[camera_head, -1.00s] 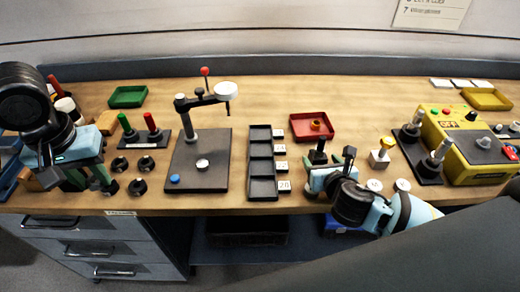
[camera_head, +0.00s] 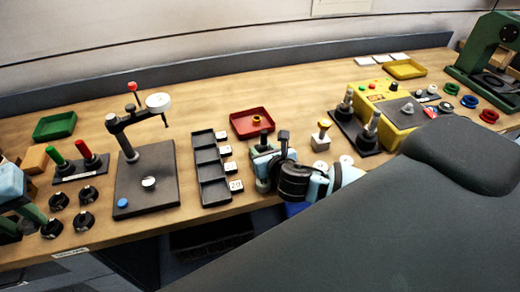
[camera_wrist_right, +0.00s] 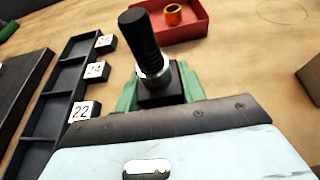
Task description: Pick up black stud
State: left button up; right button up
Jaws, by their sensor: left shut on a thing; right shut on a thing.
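The green fingers of my right gripper (camera_wrist_right: 160,90) are shut on the block, one on each side. In the head view the stud (camera_head: 264,137) stands above my right gripper (camera_head: 263,165), just right of the black tray. My left gripper (camera_head: 36,216) is partly cut off at the left edge. Its green fingertips are shut at a black round knob (camera_head: 52,229); their exact contact is unclear.
A black compartment tray (camera_head: 212,190) with numbered tags lies left of my right gripper. A red tray (camera_head: 250,122) holding an orange ring is behind it. A yellow-topped block (camera_head: 321,138) stands to the right. A press stand (camera_head: 147,190) and several black knobs are at left.

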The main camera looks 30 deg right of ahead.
aim_at(265, 143)
jog(key=shift+r, duration=0.1)
grip_shut()
jog(key=shift+r, duration=1.75)
jog(key=s+d, duration=0.1)
jog(key=s, duration=0.3)
jog(key=s+d+r, duration=0.1)
jog(key=s+d, duration=0.1)
jog(key=s, duration=0.3)
jog(key=s+d, duration=0.1)
jog(key=s, duration=0.3)
jog(key=shift+s+d+r, duration=0.15)
jog(key=shift+s+d, duration=0.1)
jog(key=shift+s, duration=0.05)
jog(key=shift+s+d+r, duration=0.1)
jog(key=shift+s+d, duration=0.15)
jog(key=shift+s, duration=0.55)
jog(key=shift+a, duration=0.1)
